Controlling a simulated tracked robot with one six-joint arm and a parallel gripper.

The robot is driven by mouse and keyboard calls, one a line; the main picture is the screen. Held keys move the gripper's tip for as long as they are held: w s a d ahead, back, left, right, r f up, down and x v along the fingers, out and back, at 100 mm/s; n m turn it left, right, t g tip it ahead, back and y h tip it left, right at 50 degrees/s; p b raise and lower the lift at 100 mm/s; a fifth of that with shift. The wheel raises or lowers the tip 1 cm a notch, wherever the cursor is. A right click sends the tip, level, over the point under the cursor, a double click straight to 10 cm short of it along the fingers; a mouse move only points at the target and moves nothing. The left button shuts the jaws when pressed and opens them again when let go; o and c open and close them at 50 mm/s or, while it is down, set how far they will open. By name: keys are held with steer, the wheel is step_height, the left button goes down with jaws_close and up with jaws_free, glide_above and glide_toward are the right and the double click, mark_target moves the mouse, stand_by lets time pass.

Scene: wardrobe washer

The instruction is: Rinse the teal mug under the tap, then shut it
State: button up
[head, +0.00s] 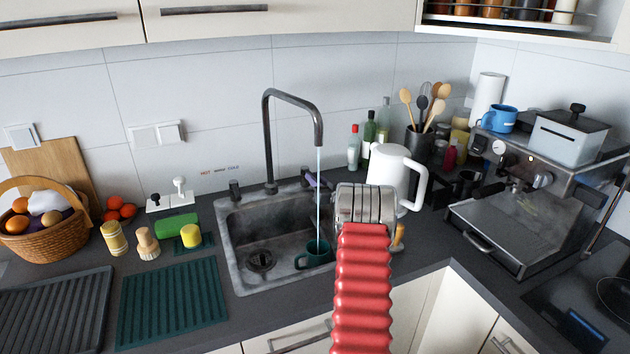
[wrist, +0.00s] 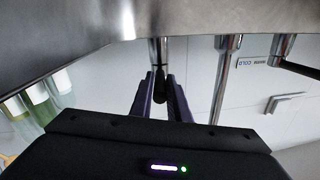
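The teal mug (head: 313,255) sits in the sink (head: 268,278), at its front right. Water from the dark tap (head: 291,97) runs down in a thin stream into it. My gripper (head: 312,180) is at the back right of the sink, beside the tap's base. In the wrist view, its two purple fingers (wrist: 160,88) stand apart, one on each side of a dark tap lever (wrist: 160,68). Contact between fingers and lever is not clear. A second lever (head: 234,190) stands left of the tap. My wrist hides part of the sink's right side.
A white kettle (head: 389,172) stands close behind my wrist, with bottles (head: 369,135) behind it. A green sponge (head: 177,226) and brushes are left of the sink. A ribbed teal mat (head: 172,304) lies at front left.

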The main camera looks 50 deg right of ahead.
steer(key=o, duration=0.4)
steer(key=shift+v, duration=3.75)
